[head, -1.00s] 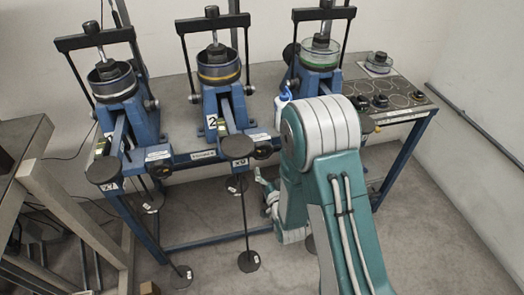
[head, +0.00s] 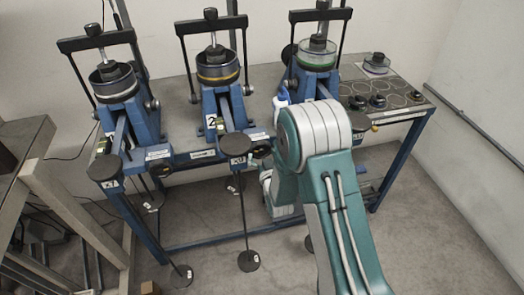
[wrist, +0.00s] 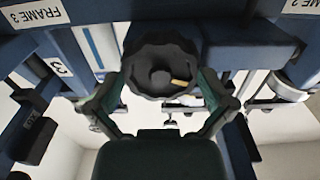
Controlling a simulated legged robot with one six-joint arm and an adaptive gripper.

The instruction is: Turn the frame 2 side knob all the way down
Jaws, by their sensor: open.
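The frame 2 side knob is a black, scalloped disc (wrist: 160,72) with a yellow mark, at top centre in the wrist view. In the head view a dark knob (head: 262,148) shows just right of frame 2's lower front, beside my arm. My gripper (wrist: 160,103) is open, with one finger on each side of the knob's lower part in the wrist view. I cannot tell whether either finger touches it. In the head view my gripper is hidden by my arm. Frame 2 (head: 209,105) is the middle blue frame, with a "2" label.
Frame 1 (head: 112,100) stands left and frame 3 (head: 317,72) right on the blue-legged table. A panel with black knobs (head: 377,101) is at the right. Frame 3's label (wrist: 36,12) appears upside down in the wrist view.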

